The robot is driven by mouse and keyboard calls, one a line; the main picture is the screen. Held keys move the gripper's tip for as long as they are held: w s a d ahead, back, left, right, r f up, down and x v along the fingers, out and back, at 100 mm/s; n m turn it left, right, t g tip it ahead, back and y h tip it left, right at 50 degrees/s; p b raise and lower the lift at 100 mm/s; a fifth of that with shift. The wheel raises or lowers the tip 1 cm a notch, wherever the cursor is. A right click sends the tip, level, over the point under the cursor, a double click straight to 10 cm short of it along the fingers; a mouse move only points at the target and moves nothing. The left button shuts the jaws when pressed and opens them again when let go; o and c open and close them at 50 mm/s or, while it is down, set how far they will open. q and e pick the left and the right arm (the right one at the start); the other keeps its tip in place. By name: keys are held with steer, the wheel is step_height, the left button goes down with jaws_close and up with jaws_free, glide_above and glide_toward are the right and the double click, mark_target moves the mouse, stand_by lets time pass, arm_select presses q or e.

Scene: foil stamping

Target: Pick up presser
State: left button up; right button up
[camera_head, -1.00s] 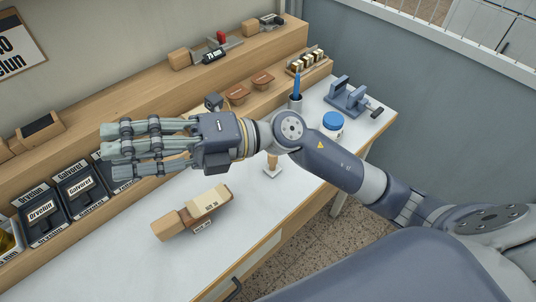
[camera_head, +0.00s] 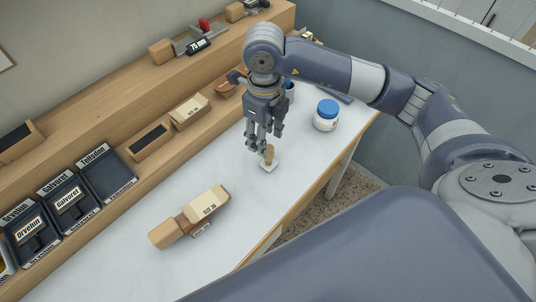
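The presser (camera_head: 269,162), a small tool with a wooden handle and a flat white square base, stands upright on the white tabletop. My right gripper (camera_head: 264,145) points down just above and around the top of the handle. Its fingers look spread, and part of the handle is hidden behind them. I cannot tell whether any finger touches it. My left gripper is not in view.
A wooden block with a cream labelled box (camera_head: 208,203) lies on the table to the left. Dark labelled cases (camera_head: 105,173) line the shelf side. The table between is clear.

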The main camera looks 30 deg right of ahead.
mark_target(269, 148)
steer(key=shift+f, duration=0.85)
steer(key=f, duration=0.1)
steer(key=f+p, duration=0.2)
steer(key=f, duration=0.1)
steer(key=shift+s+d+f, duration=0.1)
steer(key=shift+s+d, duration=0.15)
steer(key=shift+d, duration=0.05)
steer(key=shift+f, duration=0.6)
jaws_close()
